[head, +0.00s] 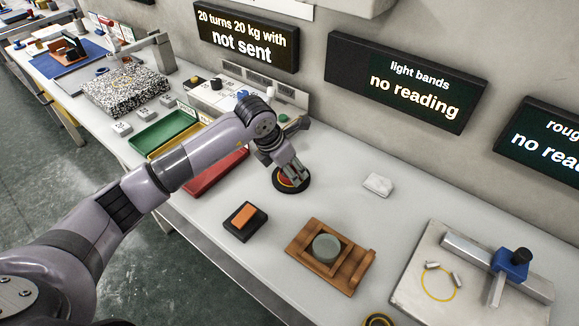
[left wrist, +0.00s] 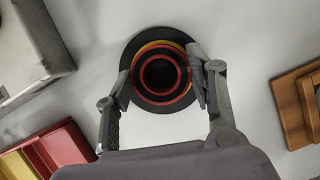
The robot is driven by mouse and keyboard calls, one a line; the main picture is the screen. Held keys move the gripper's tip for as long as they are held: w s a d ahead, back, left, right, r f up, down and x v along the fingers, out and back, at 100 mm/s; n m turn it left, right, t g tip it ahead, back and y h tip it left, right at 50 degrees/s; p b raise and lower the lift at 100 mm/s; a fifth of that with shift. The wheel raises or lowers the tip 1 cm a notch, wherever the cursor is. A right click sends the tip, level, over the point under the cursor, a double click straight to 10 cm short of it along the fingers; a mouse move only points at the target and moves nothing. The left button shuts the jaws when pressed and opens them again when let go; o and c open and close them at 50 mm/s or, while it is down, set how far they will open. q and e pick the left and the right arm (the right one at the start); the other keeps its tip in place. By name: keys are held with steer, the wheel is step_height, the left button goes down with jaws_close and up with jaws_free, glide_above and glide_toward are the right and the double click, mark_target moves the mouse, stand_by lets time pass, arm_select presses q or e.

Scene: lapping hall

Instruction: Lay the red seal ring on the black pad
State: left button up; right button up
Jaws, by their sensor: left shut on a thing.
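The red seal ring (left wrist: 136,88) is between the fingertips of my left gripper (left wrist: 163,82) in the left wrist view, and the gripper is shut on it. Below it is a round black disc (left wrist: 133,52) with a yellow-orange ring (left wrist: 150,47) on it. I cannot tell whether the red ring touches the disc. In the head view my left gripper (head: 293,176) points down at the round black disc (head: 292,189), partly covering it. A square black pad-like block (head: 232,226) with an orange piece (head: 244,217) lies nearer. My right gripper is not in view.
A wooden holder (head: 315,257) with a grey-green disc stands to the right, with a small white block (head: 377,184) behind. Red (head: 217,174) and green (head: 163,133) trays lie left. A grey plate (head: 420,285) with a blue-topped fixture is far right. Another black disc (head: 378,319) shows at the bottom edge.

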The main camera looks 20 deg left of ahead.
arm_select(q)
steer(key=o, duration=0.7)
steer(key=shift+f, duration=0.15)
steer(key=o, duration=0.5)
steer(key=shift+r, duration=0.3)
steer(key=shift+s+a+r, duration=0.1)
steer(key=shift+a+r, duration=0.05)
steer(key=shift+r, duration=0.2)
steer(key=b+v, duration=0.1)
steer(key=v, duration=1)
steer(key=shift+s, duration=0.1)
